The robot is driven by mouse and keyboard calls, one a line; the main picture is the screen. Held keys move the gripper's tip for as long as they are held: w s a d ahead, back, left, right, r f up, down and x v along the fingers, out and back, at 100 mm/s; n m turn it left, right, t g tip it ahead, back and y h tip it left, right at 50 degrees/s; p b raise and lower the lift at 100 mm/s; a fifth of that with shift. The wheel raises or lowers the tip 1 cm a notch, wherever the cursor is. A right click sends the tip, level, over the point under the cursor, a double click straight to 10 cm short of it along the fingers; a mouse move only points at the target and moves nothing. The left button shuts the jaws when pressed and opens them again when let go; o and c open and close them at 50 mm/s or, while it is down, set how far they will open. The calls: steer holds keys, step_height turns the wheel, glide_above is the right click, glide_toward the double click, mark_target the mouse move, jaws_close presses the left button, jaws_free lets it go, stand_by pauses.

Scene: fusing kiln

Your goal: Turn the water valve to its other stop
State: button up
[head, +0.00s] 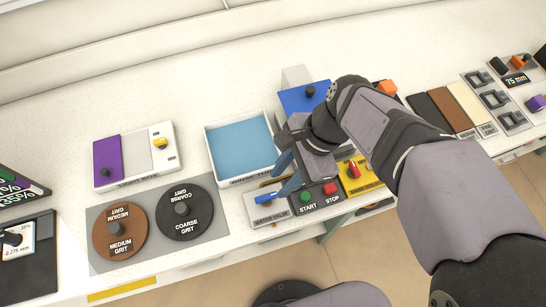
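The water valve has a blue lever handle (266,198) on a pale base, above a plate labelled WATER VALVE (270,218), near the front edge of the bench. The lever lies roughly left to right in the picture. My gripper (281,180) is just up and to the right of the lever, pointing down-left. Its two blue-grey fingers are spread apart, with nothing seen between them. The near finger comes close to the lever's right end; whether they touch cannot be told. The fingers and gripper body hide part of the valve's surroundings.
A START/STOP panel (318,198) with green and red buttons is right of the valve. A yellow panel with a red knob (353,169) lies beyond it. A blue-bottomed tray (208,143) is behind the valve. Coarse (184,228) and medium (121,245) grit discs are left.

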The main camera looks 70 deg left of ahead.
mark_target(266, 197)
steer(key=shift+s+p+x, duration=0.15)
steer(key=shift+p+x, duration=0.35)
steer(key=shift+x, duration=1.35)
steer(key=shift+s+p+x, duration=0.1)
steer(key=shift+p+x, duration=0.35)
steer(key=shift+x, duration=1.4)
steer(key=shift+r, duration=0.1)
jaws_close()
